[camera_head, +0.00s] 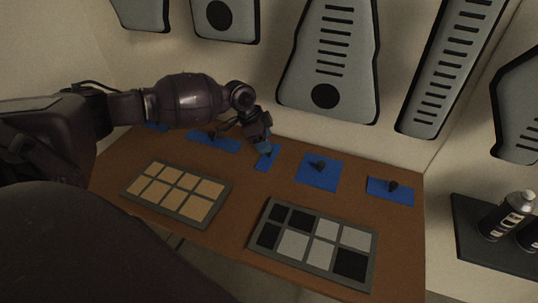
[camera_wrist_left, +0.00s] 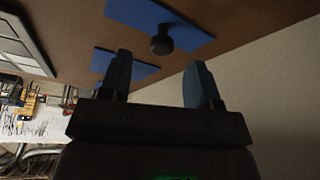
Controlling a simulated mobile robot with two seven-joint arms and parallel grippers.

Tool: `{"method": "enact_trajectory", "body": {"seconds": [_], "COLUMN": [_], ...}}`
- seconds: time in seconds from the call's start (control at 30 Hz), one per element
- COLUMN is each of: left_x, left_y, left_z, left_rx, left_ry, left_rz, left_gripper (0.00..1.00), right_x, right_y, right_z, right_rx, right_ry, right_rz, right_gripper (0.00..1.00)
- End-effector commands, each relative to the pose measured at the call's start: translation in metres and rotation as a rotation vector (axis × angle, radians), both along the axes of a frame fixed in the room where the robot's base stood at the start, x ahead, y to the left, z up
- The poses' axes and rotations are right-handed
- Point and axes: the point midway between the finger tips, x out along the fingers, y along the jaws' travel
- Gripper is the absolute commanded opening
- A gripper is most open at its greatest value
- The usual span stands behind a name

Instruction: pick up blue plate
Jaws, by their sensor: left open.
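Several blue plates lie on a brown table (camera_head: 240,180). One blue plate (camera_head: 262,164) is partly hidden by my left gripper (camera_head: 265,148), which is over or right beside it. Another blue plate (camera_head: 318,178) with a dark knob is to its right, and one more blue plate (camera_head: 376,194) is further right. A wide blue plate (camera_head: 222,146) is to the left. That view shows a blue plate (camera_wrist_left: 138,14) with a black knob and another blue plate (camera_wrist_left: 143,71) near one finger.
A tray with tan squares (camera_head: 178,191) and a tray with black and white squares (camera_head: 314,243) lie in front of the plates. Grey slotted panels (camera_head: 333,40) hang on the back wall. Bottles (camera_head: 506,216) stand on a dark surface at the right.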

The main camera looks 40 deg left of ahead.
Motion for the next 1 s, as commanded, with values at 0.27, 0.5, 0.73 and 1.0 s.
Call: {"method": "enact_trajectory", "body": {"seconds": [0.27, 0.5, 0.73, 1.0], "left_x": [0.008, 0.009, 0.009, 0.009], "left_y": [-0.009, -0.010, -0.010, -0.010], "left_z": [-0.037, -0.040, -0.040, -0.040], "left_rx": [-0.001, 0.000, 0.000, 0.000], "left_ry": [0.005, 0.000, 0.002, 0.002], "left_rz": [0.000, 0.001, 0.001, 0.001], "left_gripper": [0.57, 0.57, 0.28, 0.13], "right_x": [-0.002, 0.002, 0.002, 0.002], "right_y": [0.001, 0.003, 0.003, 0.003], "right_z": [-0.009, -0.006, -0.006, -0.006], "right_rx": [0.001, 0.006, 0.007, 0.006], "right_ry": [0.013, 0.004, 0.004, 0.004], "right_rz": [0.000, -0.001, -0.002, -0.001], "right_gripper": [0.43, 0.43, 0.43, 0.43]}}
